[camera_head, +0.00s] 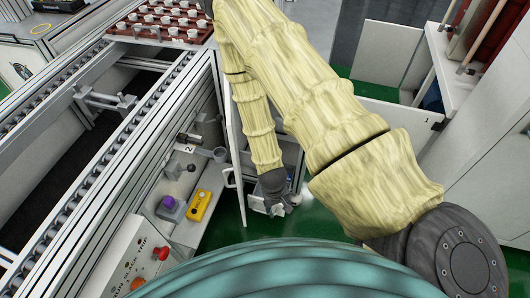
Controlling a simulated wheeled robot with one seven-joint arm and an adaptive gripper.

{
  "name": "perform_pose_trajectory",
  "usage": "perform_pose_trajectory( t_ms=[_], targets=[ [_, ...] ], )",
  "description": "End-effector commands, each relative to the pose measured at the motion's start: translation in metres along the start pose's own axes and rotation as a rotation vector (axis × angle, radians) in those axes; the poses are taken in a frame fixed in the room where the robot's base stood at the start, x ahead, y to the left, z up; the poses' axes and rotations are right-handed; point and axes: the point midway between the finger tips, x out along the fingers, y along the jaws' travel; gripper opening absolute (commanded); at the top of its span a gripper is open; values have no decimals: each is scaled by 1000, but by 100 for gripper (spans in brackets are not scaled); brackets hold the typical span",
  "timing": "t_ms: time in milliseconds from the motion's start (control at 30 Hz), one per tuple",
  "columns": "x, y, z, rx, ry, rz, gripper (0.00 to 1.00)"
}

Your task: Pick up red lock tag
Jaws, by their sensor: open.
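I cannot make out a red lock tag in the head view; it may be hidden or too small. My gripper (280,209) is low at the end of my cream-sleeved arm, beside the conveyor frame and above the green floor. It is open, and I see nothing held in it. A pale box-like surface shows right behind its fingers, and I cannot tell whether they touch it.
A control panel (119,262) with red and orange knobs is at lower left. A yellow device (199,205) and a purple-topped block (169,205) sit on the frame's side. An open door (234,150) stands left of my forearm. A brown tray (160,33) holds several white cups.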

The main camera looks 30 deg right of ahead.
Motion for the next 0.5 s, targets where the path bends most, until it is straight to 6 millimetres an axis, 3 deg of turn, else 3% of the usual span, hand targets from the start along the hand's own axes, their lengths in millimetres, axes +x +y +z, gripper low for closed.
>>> perform_pose_trajectory(
  t_ms=[33, 100, 500],
  targets=[
    [23, 0, -17, 29, 5, 5, 45],
    [36, 3, -38, 70, 3, 11, 45],
    [91, 14, -157, 310, -12, 0, 45]
  ],
)
